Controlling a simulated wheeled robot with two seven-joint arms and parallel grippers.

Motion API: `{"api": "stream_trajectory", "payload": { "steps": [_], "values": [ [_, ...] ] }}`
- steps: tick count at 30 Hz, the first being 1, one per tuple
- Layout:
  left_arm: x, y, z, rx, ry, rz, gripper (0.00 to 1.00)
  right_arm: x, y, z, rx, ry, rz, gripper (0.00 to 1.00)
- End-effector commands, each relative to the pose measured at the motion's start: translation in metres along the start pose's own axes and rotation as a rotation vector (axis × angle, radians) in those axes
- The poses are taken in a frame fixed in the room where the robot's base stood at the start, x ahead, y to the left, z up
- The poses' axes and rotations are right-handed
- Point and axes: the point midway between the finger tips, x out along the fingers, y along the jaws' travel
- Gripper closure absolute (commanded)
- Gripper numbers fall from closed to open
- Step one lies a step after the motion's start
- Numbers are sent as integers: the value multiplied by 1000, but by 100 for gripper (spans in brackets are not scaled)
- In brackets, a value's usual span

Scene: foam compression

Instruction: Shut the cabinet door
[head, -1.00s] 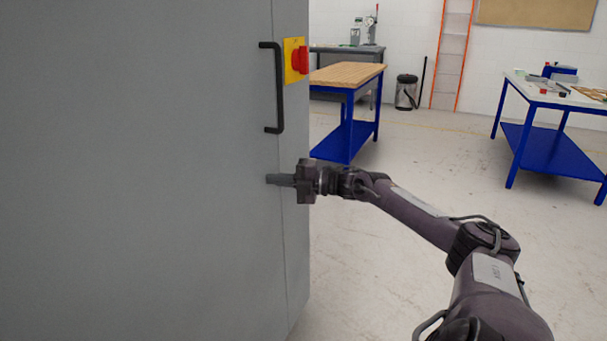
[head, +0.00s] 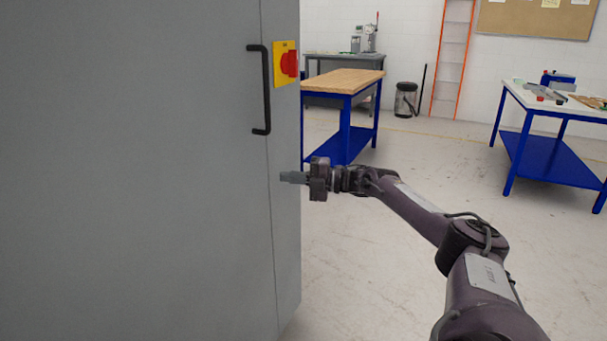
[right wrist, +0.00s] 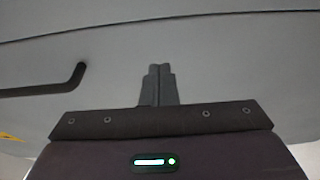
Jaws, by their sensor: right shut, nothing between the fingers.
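The grey cabinet door (head: 140,180) fills the left of the head view. It looks flush with the cabinet's edge strip (head: 287,240), with only a thin seam between them. A black bar handle (head: 264,90) is on the door near the seam; its end also shows in the right wrist view (right wrist: 78,75). My right gripper (head: 284,177) is shut and empty, below the handle and in front of the edge strip. In the right wrist view its closed fingers (right wrist: 158,80) point at the grey surface and the seam. Whether the fingertips touch it I cannot tell. My left gripper is out of view.
A red and yellow switch (head: 286,64) is on the edge strip beside the handle. A wood-topped blue bench (head: 343,82) stands behind, and a white-topped blue table (head: 550,150) is at the right. The floor between is clear.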

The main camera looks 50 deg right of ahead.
Motion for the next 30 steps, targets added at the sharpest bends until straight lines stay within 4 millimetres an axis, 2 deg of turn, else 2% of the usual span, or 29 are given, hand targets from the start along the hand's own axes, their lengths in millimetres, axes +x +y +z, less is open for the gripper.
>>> {"api": "stream_trajectory", "payload": {
  "steps": [17,30],
  "values": [
    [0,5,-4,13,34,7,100,-20,-2,38,6,-2,4,100],
    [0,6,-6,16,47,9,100,-26,0,45,0,0,-1,100]
  ]
}}
